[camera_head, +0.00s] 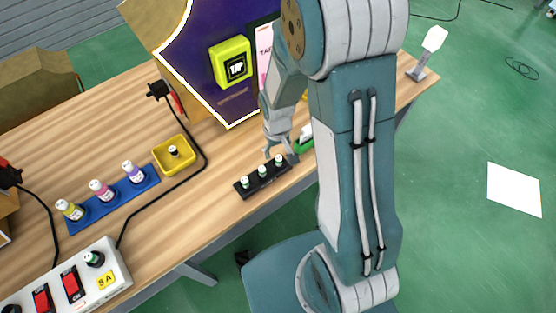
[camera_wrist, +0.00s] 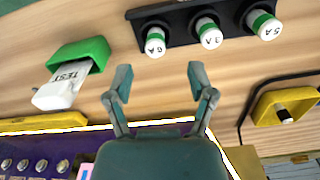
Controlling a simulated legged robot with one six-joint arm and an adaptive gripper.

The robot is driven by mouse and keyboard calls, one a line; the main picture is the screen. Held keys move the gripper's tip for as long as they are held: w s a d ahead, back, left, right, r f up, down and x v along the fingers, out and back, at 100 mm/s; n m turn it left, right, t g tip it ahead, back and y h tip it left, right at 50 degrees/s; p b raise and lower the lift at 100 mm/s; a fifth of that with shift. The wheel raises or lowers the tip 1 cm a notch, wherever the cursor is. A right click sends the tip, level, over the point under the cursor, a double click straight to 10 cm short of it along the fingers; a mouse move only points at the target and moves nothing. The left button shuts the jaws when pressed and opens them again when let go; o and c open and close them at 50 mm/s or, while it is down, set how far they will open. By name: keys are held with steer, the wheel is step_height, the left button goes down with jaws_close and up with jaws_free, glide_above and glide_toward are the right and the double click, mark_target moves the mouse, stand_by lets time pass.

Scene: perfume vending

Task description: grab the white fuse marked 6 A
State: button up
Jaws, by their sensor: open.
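The white fuse with a green band that looks to read 6 A (camera_wrist: 155,42) stands at the left end of a black holder (camera_wrist: 182,22) in the wrist view. A 3 A fuse (camera_wrist: 209,34) and another fuse (camera_wrist: 263,25), maybe 5 A, stand beside it. In the head view the holder (camera_head: 240,193) lies near the table's front edge, and the fuse at its right end (camera_head: 279,161) is close to my gripper (camera_head: 281,153). In the wrist view my gripper (camera_wrist: 160,77) is open and empty, its fingertips apart from the 6 A fuse.
A green holder (camera_wrist: 85,50) with a white TEST piece (camera_wrist: 58,92) lies left of my gripper in the wrist view. A yellow tray (camera_head: 186,166), a blue rack (camera_head: 110,207) of bottles and a white power strip (camera_head: 122,270) stand left. The purple machine (camera_head: 200,70) rises behind.

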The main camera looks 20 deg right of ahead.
mark_target(278, 157)
steer(key=shift+w+d+f, duration=0.1)
steer(key=shift+d+f, duration=0.05)
steer(key=shift+f, duration=1.2)
steer(key=shift+d+f, duration=0.1)
steer(key=shift+f, duration=1.25)
steer(key=shift+c, duration=0.3)
jaws_close()
